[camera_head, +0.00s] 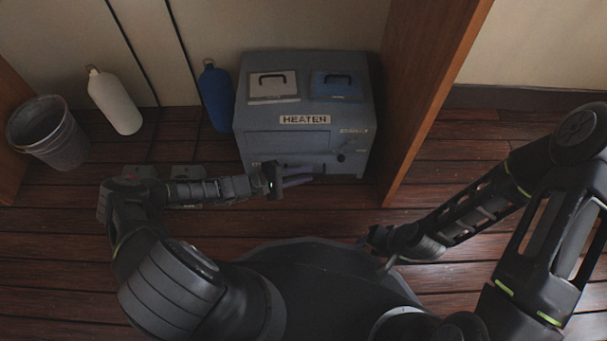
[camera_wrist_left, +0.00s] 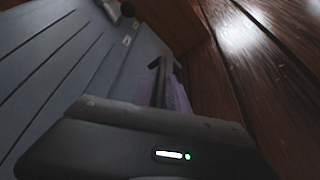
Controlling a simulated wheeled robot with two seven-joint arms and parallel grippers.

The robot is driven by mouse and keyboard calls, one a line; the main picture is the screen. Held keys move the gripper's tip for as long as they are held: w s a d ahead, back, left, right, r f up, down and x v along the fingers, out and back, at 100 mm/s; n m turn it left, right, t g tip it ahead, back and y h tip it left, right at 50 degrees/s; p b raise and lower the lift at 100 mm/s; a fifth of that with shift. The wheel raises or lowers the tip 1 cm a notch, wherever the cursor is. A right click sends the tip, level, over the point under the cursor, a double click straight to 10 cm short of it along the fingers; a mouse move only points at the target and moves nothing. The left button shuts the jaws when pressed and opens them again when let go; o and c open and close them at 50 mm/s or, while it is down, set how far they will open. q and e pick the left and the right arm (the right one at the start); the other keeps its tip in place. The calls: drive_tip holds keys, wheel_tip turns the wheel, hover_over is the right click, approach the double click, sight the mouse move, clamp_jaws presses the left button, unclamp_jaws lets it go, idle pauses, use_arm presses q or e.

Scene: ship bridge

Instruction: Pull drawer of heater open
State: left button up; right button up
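The grey-blue heater (camera_head: 250,120) stands against the back wall, with a HEATER label on its front. Its front panel (camera_head: 285,141) below the label looks flush; I see no open gap. A small dark knob (camera_head: 341,157) is at the lower right of the front. My left gripper (camera_head: 312,173) is low before the heater front, its purple fingers apart and pointing right. In the left wrist view a dark bar (camera_wrist_left: 160,80) shows between the fingers; I cannot tell whether they touch it. My right gripper (camera_head: 375,238) hangs away from the heater, its fingers unclear.
A blue bottle (camera_head: 217,97), a white bottle (camera_head: 115,102) and a grey bucket (camera_head: 50,133) stand left of the heater. A wooden partition (camera_head: 425,90) rises close on its right. Two plates with handles lie on the heater's top. Wooden floor lies in front.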

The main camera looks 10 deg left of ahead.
use_arm(q)
drive_tip(key=shift+c, duration=0.6)
clamp_jaws()
idle(0.8)
